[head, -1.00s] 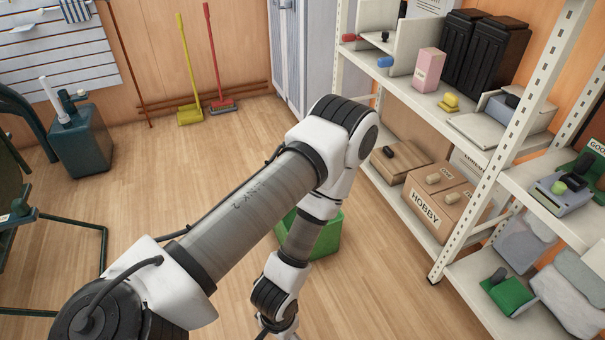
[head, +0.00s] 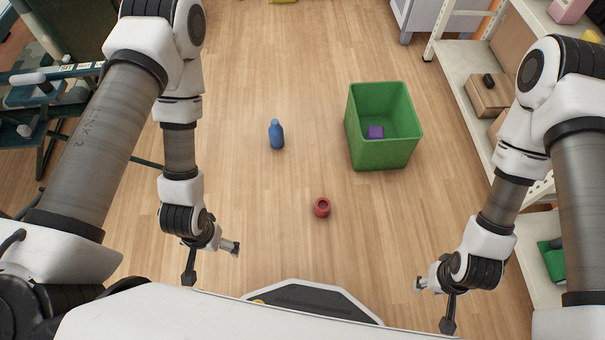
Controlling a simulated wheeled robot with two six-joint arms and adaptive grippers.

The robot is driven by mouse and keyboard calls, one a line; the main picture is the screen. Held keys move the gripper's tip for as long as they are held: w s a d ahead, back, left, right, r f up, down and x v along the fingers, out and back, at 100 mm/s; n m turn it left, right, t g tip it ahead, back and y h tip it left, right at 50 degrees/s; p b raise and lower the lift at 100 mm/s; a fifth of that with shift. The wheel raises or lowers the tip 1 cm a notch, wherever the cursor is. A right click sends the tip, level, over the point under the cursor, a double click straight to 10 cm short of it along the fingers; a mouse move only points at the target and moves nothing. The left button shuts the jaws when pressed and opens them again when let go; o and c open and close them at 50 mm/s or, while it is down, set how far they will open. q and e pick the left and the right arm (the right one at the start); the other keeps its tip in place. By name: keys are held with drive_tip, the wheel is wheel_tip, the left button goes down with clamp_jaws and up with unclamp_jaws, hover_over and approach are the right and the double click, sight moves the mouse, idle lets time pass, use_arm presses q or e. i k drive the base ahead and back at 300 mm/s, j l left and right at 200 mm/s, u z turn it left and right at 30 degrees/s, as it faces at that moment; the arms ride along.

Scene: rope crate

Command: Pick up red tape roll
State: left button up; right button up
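The red tape roll (head: 322,207) lies on the wooden floor in front of my base, near the middle of the head view. My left gripper (head: 212,262) hangs to the left of the roll, with its two fingers spread apart and nothing between them. My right gripper (head: 432,307) hangs to the right of the roll and nearer to me, also with its fingers spread and empty. Neither gripper touches the roll.
A green crate (head: 361,157) stands on the floor beyond the roll to the right, with a purple block (head: 375,132) inside. A blue bottle (head: 276,135) stands left of the crate. Shelving (head: 462,62) lines the right side. Floor around the roll is clear.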

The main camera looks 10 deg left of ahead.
sight(323, 205)
drive_tip(key=k+u, duration=0.1)
drive_tip(key=k, duration=1.2)
drive_tip(key=i+l+u, duration=0.45)
drive_tip(key=i, duration=0.35)
drive_tip(key=i+l+u, duration=0.45)
drive_tip(key=i+l, duration=0.25)
